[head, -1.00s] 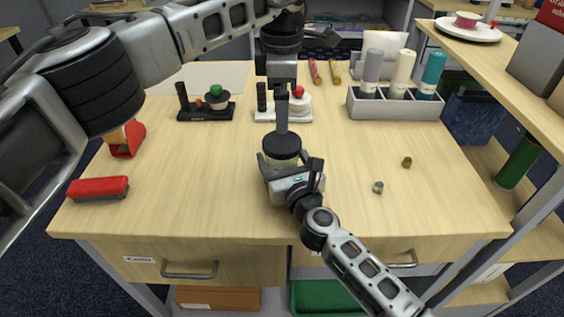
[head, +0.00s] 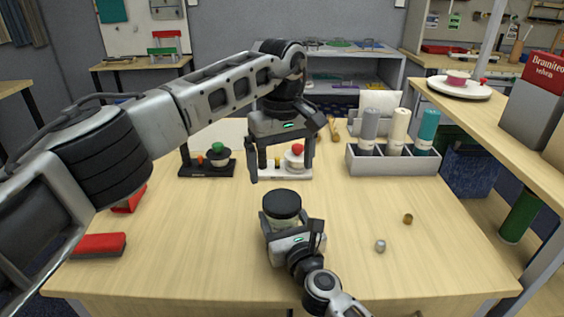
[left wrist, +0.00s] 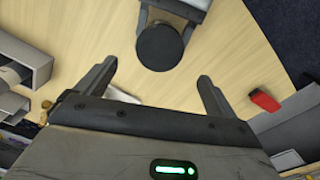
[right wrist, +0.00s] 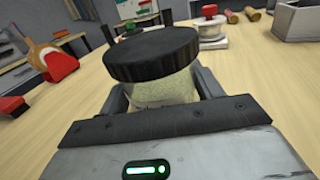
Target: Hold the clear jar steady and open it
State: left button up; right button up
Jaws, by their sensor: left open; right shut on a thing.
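The clear jar (right wrist: 160,91) stands upright on the table with its black lid (head: 282,204) on top. It holds pale contents in the right wrist view. My right gripper (head: 283,230) is shut around the jar's body below the lid. My left gripper (head: 282,172) is open and empty, raised above and behind the jar with its fingers pointing down. In the left wrist view the lid (left wrist: 160,46) lies beyond the open left fingers (left wrist: 155,85), apart from them. The lid's top is plain and flat; the jar's lower part is hidden by my right gripper.
Behind are a black stand (head: 207,170) with a green knob and a white stand (head: 297,172) with a red knob. A grey holder (head: 397,162) with bottles is at back right. Two small pieces (head: 380,246) lie right. A red block (head: 98,245) lies left.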

aim_at(282, 200)
pick_arm(q)
jog(key=shift+f+m, duration=0.3)
jog(key=shift+f, duration=0.3)
notch_tip(282, 200, down, 7)
jog(key=shift+r, duration=0.1)
jog(key=shift+c, duration=0.3)
jog(key=c, duration=1)
